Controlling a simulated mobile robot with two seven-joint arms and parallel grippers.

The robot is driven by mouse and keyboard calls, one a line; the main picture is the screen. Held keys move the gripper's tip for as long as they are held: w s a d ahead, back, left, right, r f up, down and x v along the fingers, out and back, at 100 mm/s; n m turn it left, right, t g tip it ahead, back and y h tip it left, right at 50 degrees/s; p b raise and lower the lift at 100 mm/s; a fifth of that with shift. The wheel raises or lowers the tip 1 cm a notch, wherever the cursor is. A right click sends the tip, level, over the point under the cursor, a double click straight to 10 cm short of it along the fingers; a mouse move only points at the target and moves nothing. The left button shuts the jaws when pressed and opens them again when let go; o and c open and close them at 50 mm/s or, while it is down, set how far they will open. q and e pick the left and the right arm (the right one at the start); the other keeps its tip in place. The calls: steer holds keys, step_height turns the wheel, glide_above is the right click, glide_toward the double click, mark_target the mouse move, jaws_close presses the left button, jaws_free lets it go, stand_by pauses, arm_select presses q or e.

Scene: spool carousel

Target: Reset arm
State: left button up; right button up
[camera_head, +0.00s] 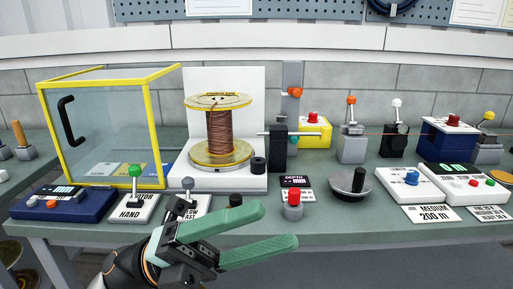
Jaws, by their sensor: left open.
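My left gripper (264,234) shows at the bottom centre with its green fingers spread apart. It is open and empty, in front of the bench's front edge. A copper-wound spool (219,131) with yellow flanges stands upright on a white stand (258,101). The gripper is in front of and below the spool, not touching it. A lever with a grey knob (188,184) stands just behind the gripper, and the gripper partly covers its label plate. My right gripper does not show.
A yellow-framed clear guard (106,127) stands at the left. A green-knobbed lever (135,171), a red button (293,198), a grey dial (351,184) and a white counter box (412,180) line the bench (345,222) front. Several levers stand behind at the right.

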arm_select(q)
steer(key=w+a+f+n+t+y, duration=0.4)
steer(key=w+f+n+t+y, duration=0.3)
steer(key=f+n+t, duration=0.65)
steer(key=w+a+f+n+t+y, duration=0.6)
steer(key=n+t, duration=0.4)
steer(key=n, duration=0.8)
steer(key=s+a+f+n+g+y, duration=0.1)
steer(key=s+f+n+g+y, duration=0.15)
steer(key=f, duration=0.65)
steer(key=s+a+f+n+g+y, duration=0.1)
steer(key=s+f+n+g+y, duration=0.2)
steer(key=f, duration=0.7)
steer(key=s+a+f+n+g+y, duration=0.2)
steer(key=s+f+g, duration=0.3)
steer(key=s+f, duration=0.65)
step_height(320, 180, up, 10)
steer(key=a+t+p, duration=0.1)
steer(key=a+p, duration=0.1)
steer(key=p, duration=1.2)
steer(key=shift+a+r+n+y, duration=0.15)
steer(key=shift+a+n+y, duration=0.2)
steer(key=shift+n+y, duration=0.1)
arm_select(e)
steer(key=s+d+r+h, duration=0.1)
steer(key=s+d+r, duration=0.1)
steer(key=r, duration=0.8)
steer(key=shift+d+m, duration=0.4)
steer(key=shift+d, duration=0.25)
